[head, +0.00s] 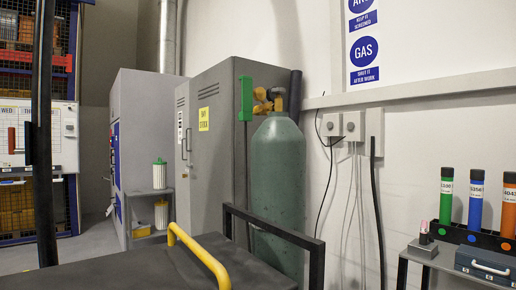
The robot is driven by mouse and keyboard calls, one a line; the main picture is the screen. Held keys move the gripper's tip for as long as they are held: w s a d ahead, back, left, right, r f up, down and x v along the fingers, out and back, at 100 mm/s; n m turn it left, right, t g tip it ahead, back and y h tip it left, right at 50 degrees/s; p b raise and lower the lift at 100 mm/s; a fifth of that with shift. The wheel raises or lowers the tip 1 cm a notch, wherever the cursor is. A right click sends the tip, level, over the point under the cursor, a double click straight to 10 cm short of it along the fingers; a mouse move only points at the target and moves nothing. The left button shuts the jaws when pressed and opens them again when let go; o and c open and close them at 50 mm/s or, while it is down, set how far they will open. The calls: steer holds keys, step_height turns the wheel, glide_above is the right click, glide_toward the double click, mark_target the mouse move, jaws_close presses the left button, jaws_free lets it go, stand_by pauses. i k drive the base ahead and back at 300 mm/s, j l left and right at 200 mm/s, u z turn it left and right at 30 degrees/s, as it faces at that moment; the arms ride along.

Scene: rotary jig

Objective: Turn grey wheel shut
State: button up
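A tall green gas cylinder (278,165) stands upright beside a grey cabinet, right of the picture's middle. Brass-coloured valve fittings (262,101) sit at its top. A small grey wheel (277,92) appears to sit on top of these fittings. It is small in the view, and I cannot tell how far it is turned. My gripper is not in view.
A dark-topped bench or cart (140,268) with a yellow handle (203,258) and a black rail (275,228) stands before the cylinder. A green bracket (246,92) is left of the valve. Coloured tubes (478,205) stand in a rack at right.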

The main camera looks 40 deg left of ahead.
mark_target(282, 91)
steer(key=i+l+u, duration=0.15)
steer(key=u, duration=0.25)
steer(key=i+l+u, duration=0.1)
steer(key=u, duration=0.35)
steer(key=i+l+u, duration=0.1)
steer(key=l+u, duration=0.5)
steer(key=u, duration=0.25)
steer(key=l+u, duration=0.4)
steer(key=i+j, duration=0.05)
steer(key=j, duration=0.05)
